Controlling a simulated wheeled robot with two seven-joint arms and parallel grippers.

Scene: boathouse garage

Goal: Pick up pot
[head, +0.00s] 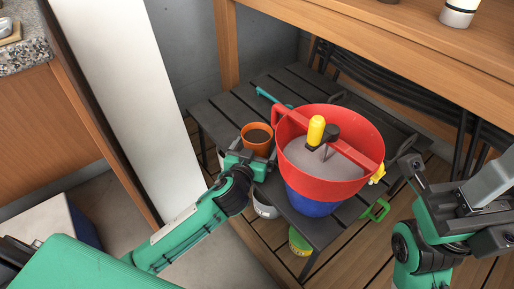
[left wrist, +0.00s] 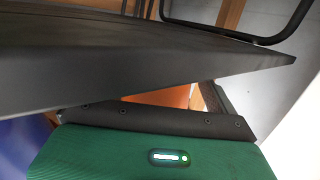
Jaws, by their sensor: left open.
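The pot (head: 257,135) is a small orange one with brown contents. It stands on a dark slatted table (head: 215,115), left of a large red bucket. My left gripper (head: 247,163) is open at the near side of the pot, close to its base; I cannot tell whether they touch. In the left wrist view, a strip of orange (left wrist: 168,97) shows beyond the dark gripper edge, and most of it is hidden. My right gripper (head: 455,195) is at the right of the head view, away from the pot; its jaw state is unclear.
The red bucket (head: 375,130) with a yellow-handled tool (head: 316,130) sits on a blue base (head: 310,205) close to my left gripper. A teal-handled item (head: 268,96) lies behind the pot. A white panel (head: 130,100) stands to the left. A wooden workbench (head: 420,45) overhangs behind.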

